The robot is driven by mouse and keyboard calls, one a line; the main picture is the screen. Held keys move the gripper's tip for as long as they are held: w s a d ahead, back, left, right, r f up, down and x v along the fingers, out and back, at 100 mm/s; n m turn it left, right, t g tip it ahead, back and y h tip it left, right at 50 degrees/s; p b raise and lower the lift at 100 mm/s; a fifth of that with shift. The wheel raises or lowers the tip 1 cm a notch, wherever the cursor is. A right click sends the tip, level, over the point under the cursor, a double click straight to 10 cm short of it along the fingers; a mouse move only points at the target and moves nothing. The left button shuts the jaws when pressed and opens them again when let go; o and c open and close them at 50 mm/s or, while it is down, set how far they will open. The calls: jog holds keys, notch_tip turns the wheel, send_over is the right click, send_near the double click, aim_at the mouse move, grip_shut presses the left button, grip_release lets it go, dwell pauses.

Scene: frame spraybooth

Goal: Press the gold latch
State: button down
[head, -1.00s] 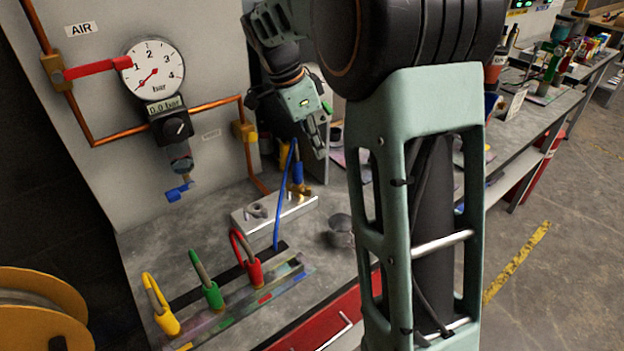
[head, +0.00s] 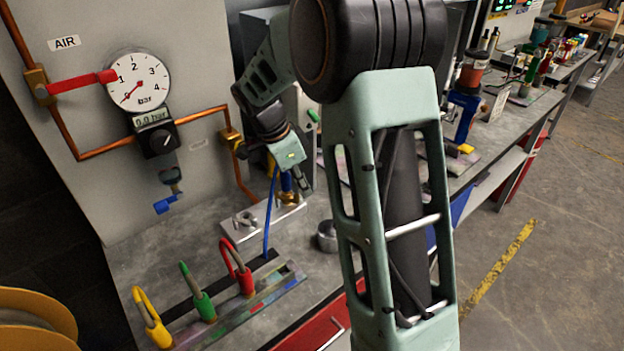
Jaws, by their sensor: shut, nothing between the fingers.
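A small gold-coloured fitting (head: 288,198) sits at the lower end of a blue connector, on a pale metal block (head: 262,218) on the bench. It is the likeliest gold latch, but it is too small for me to make out its shape. My gripper (head: 306,187) points down just to its right, with its fingers shut and empty. The fingertips look very close to the fitting; I cannot tell whether they touch it. My gripper partly covers the blue connector above the fitting.
A blue hose (head: 269,215) hangs left of the fitting. A round metal cup (head: 327,237) stands to the right. Yellow, green (head: 203,305) and red hose ends stand in front. The air panel with its gauge (head: 140,80) rises behind.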

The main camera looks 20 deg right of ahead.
jog(key=shift+a, duration=0.25)
dwell(0.3)
jog(key=shift+s+a+m+b, duration=0.1)
jog(key=shift+s+m+b, duration=0.15)
jog(key=shift+m+b, duration=0.25)
jog(key=s+a+m, duration=0.1)
jog(key=m, duration=0.1)
jog(key=a+m+g+b, duration=0.1)
jog(key=m, duration=0.1)
jog(key=s+a+m+g, duration=0.1)
jog(key=a+m, duration=0.1)
jog(key=shift+s+a+m+y, duration=0.1)
jog(key=shift+s+m+y, duration=0.2)
jog(key=shift+s+m, duration=0.1)
jog(key=shift+w, duration=0.1)
jog(key=shift+w+d, duration=0.45)
jog(key=shift+w, duration=0.2)
